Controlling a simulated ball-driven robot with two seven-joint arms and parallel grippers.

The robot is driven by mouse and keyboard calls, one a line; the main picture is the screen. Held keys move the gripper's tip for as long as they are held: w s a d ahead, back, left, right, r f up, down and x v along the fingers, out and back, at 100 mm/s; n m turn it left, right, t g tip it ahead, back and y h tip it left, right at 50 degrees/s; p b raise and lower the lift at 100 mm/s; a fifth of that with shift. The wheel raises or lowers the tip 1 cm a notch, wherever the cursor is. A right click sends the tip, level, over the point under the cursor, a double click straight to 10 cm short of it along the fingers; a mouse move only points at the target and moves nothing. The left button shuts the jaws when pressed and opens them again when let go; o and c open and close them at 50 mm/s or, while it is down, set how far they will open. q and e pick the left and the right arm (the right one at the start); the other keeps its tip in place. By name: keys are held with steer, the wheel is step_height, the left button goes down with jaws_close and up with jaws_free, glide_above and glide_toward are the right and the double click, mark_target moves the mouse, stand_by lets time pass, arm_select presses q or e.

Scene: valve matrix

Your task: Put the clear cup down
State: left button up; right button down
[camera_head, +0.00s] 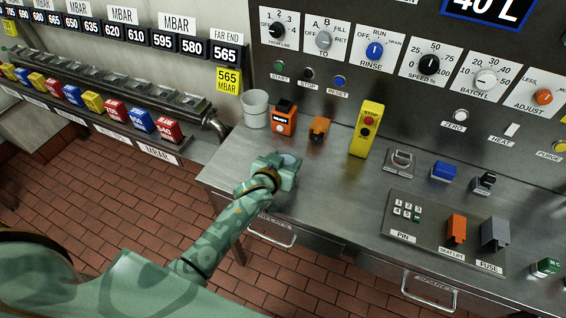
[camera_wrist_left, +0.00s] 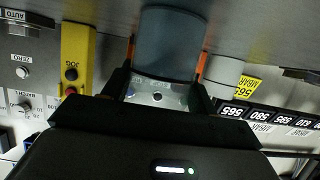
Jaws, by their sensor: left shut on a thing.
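The clear cup (camera_head: 289,160) shows as a small bluish-grey round shape between the fingers of my left gripper (camera_head: 284,170) in the head view. In the left wrist view the cup (camera_wrist_left: 168,42) is a bluish, see-through cylinder between the two orange-edged fingers of the left gripper (camera_wrist_left: 167,65). The gripper is shut on it, over the left front part of the steel counter (camera_head: 330,205). The cup's far end is close to the counter surface in the wrist view; I cannot tell whether it touches. My right gripper is not in view.
A grey-white bucket (camera_head: 255,109), an orange READY box (camera_head: 284,120), an orange block (camera_head: 319,130) and a yellow STOP pendant (camera_head: 366,130) stand behind the gripper. A keypad plate (camera_head: 440,245) lies to the right. Bare counter lies right of the gripper.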

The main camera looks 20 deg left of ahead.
arm_select(q)
steer(key=shift+d+r, duration=0.1)
steer(key=shift+r, duration=0.05)
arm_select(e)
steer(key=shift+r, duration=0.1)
arm_select(q)
steer(key=shift+f, duration=0.2)
steer(key=o, duration=1.1)
steer(key=shift+o, duration=0.4)
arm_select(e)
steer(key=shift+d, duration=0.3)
arm_select(q)
steer(key=shift+r, duration=0.2)
steer(key=p+v, duration=0.3)
steer(key=v, duration=0.9)
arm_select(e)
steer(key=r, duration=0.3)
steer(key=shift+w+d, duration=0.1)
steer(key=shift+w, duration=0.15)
